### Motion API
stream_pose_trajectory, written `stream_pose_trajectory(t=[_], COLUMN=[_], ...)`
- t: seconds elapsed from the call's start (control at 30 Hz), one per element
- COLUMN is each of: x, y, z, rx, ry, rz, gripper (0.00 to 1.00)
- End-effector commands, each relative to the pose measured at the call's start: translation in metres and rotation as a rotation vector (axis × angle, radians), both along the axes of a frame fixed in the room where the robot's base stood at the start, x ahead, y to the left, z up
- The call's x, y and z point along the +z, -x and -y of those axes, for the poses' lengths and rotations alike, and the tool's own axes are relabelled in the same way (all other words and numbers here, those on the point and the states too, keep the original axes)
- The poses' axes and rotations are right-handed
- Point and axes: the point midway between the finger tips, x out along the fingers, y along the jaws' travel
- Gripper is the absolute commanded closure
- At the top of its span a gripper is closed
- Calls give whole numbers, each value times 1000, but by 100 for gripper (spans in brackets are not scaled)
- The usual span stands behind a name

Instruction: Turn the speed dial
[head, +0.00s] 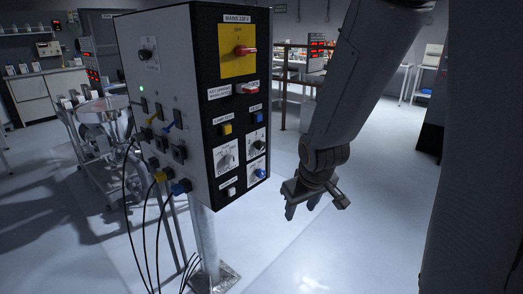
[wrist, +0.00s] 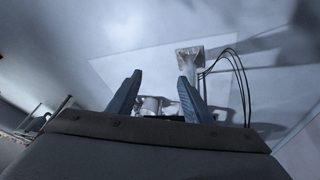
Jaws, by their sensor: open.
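The control box (head: 207,100) stands on a post with a dark front panel. Two dials with pale scales sit low on the panel, a left one (head: 228,156) and a right one (head: 257,145). Their labels are too small to read, so I cannot tell which is the speed dial. A black knob (head: 146,54) is on the box's grey side. My gripper (head: 302,206) is open and empty, right of the box and below the dials, pointing down. In the wrist view its two fingers (wrist: 160,78) are apart over the floor; no dial shows there.
A red mains switch (head: 244,50) on a yellow plate, a red button (head: 250,88), a yellow button (head: 227,129) and blue controls share the panel. Black cables (head: 146,220) hang below the box. A metal hopper machine (head: 100,125) stands left. Floor right of the post is clear.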

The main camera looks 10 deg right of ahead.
Motion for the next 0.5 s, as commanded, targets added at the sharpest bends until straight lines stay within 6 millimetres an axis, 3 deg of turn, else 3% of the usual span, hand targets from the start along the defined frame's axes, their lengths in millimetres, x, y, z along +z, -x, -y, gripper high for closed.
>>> stream_pose_trajectory(t=[0.1, 0.2, 0.33, 0.5], x=[0, 8, 21, 40], y=[-69, -119, -166, -191], z=[20, 26, 25, 14], rx=[163, 315, 508, 717], ry=[66, 112, 151, 158], rz=[202, 381, 618, 912], gripper=[54, 54, 54, 54])
